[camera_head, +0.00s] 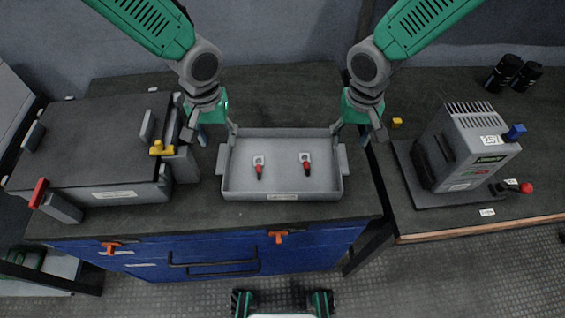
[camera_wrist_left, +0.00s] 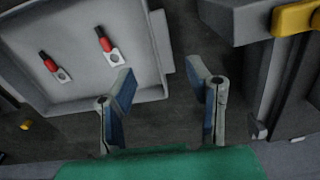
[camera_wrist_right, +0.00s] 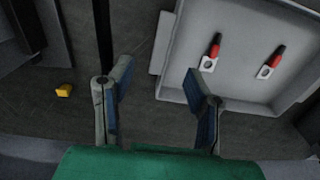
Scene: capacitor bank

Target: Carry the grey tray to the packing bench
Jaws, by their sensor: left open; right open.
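The grey tray (camera_head: 282,185) sits on the dark top of a blue cabinet in the head view, with a tab handle on its left and right sides. Two small red-and-white parts (camera_head: 259,167) (camera_head: 305,164) lie inside it. My left gripper (camera_head: 216,139) is open at the tray's back left corner; in the left wrist view its fingers (camera_wrist_left: 167,90) are apart, with the tray (camera_wrist_left: 85,103) to the left. My right gripper (camera_head: 352,135) is open at the back right corner; in the right wrist view its fingers (camera_wrist_right: 160,85) are apart, with the tray (camera_wrist_right: 240,95) to the right.
A large grey box (camera_head: 90,150) with a yellow latch (camera_head: 162,148) stands left of the tray. The blue cabinet (camera_head: 215,252) has orange latches in front. At right, another bench holds a grey device (camera_head: 465,150) and black cylinders (camera_head: 505,72). A small yellow block (camera_head: 397,122) lies right of the tray.

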